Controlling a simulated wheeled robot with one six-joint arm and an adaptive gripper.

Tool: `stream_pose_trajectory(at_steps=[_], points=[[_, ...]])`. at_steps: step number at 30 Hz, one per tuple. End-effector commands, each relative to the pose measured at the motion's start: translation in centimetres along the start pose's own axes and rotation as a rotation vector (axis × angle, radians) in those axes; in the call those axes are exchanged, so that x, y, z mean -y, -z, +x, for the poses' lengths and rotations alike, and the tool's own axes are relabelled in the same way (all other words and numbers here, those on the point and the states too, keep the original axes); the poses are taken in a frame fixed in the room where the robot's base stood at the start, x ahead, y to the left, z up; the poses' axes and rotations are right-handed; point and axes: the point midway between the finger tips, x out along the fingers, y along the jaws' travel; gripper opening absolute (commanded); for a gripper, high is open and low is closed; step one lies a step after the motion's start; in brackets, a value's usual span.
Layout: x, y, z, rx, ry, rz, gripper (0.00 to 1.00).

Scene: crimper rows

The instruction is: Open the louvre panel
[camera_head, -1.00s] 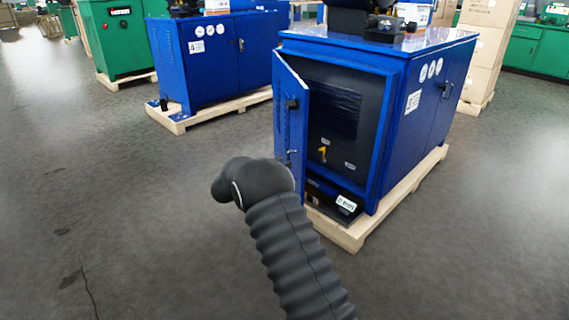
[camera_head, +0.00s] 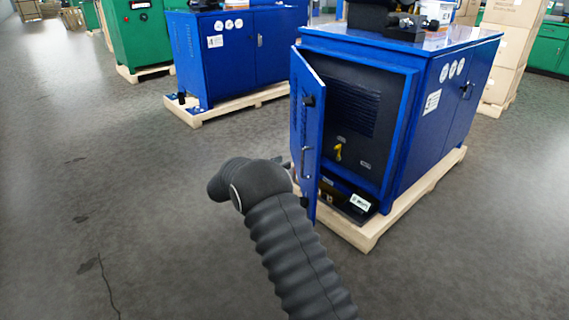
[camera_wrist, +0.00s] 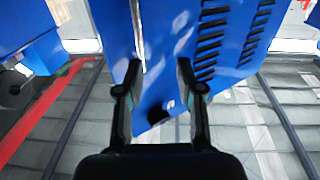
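The louvre panel (camera_head: 307,125) is a blue slatted door on the near end of a blue cabinet (camera_head: 432,112). It stands partly open, baring a dark interior with a yellow lever (camera_head: 338,151). A bar handle (camera_head: 305,160) is on its outer face. My gripper (camera_head: 285,164) is beside that face, mostly hidden by my wrist. In the wrist view my gripper (camera_wrist: 158,72) has its fingers apart with nothing between them. The blue panel (camera_wrist: 180,50) with dark slots lies beyond them, and the pale handle bar (camera_wrist: 137,30) shows near the left finger. Contact cannot be told.
The cabinet stands on a wooden pallet (camera_head: 362,238) that juts out below the door. Another blue cabinet (camera_head: 225,60) on a pallet stands behind to the left, with a green one (camera_head: 140,35) beyond. Cardboard boxes (camera_head: 512,50) are at the right. The floor at left is clear.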

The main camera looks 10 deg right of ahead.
Motion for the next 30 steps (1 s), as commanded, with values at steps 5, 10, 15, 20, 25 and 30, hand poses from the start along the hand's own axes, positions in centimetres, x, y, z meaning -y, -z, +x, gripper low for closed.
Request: stream_pose_trajectory(at_steps=[5, 10, 15, 20, 25, 30], points=[[0.4, 0.0, -1.1, 0.000, 0.001, 0.000, 0.37], [0.6, 0.0, -2.0, 0.000, 0.000, -0.001, 0.37], [1.0, 0.0, -3.0, 0.000, 0.002, 0.000, 0.37], [1.2, 0.0, -3.9, 0.000, 0.000, 0.000, 0.37], [1.5, 0.0, -4.9, 0.000, 0.000, -0.001, 0.37], [1.8, 0.0, -5.9, 0.000, 0.001, 0.000, 0.37]])
